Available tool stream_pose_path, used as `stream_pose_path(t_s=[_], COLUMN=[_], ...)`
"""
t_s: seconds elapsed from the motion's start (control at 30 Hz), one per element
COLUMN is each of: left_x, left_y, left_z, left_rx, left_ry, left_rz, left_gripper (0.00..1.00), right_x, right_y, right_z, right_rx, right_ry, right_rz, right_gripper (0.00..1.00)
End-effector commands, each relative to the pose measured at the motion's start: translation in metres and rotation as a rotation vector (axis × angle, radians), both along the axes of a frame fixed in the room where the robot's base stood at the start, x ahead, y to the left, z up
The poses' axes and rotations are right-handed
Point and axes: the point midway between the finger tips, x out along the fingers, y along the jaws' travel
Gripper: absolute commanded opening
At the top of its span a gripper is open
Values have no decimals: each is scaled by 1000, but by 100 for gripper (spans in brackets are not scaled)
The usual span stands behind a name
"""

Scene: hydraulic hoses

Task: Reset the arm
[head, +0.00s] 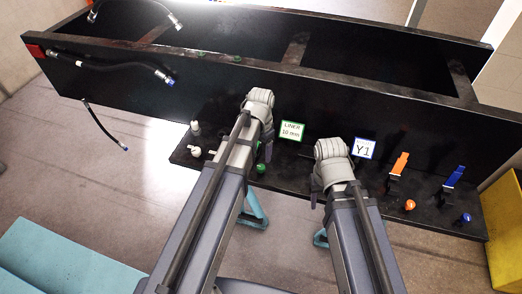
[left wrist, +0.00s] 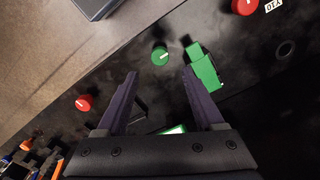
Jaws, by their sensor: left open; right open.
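My left gripper (left wrist: 158,73) is open in the left wrist view, with two purple fingers spread and nothing between them. A green round knob (left wrist: 160,55) shows just beyond the gap between the fingertips. A green lever or block (left wrist: 204,67) is beside the right finger, which partly overlaps it in the picture; I cannot tell if they touch. In the head view both my arms reach forward over the black panel from below.
The black bench frame (head: 180,88) spans the back, with black hoses (head: 110,67) at its left. A yellow bin (head: 504,230) stands right.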

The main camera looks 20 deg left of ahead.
Motion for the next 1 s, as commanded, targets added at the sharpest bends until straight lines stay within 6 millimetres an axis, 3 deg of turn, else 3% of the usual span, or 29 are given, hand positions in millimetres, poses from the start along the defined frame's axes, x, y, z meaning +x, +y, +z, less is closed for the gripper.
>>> stream_pose_path(t_s=[0.37, 0.47, 0.7, 0.83, 1.0], left_x=[-6, -27, -97, -124, -140], left_y=[-6, -25, -79, -96, -105], left_z=[-9, -33, -99, -120, -129], left_rx=[3, 15, 71, 94, 110], left_ry=[2, 9, 19, 16, 14], left_rz=[4, 23, 114, 157, 186], left_gripper=[70, 70, 70, 70, 70], right_x=[0, 0, 0, 0, 0], right_y=[0, 0, 0, 0, 0], right_z=[-9, -33, -100, -121, -131], right_rx=[0, -1, -1, -2, -2], right_ry=[0, 0, -1, -1, 0], right_rz=[0, 2, 8, 11, 13], right_gripper=[50, 50, 50, 50, 50])
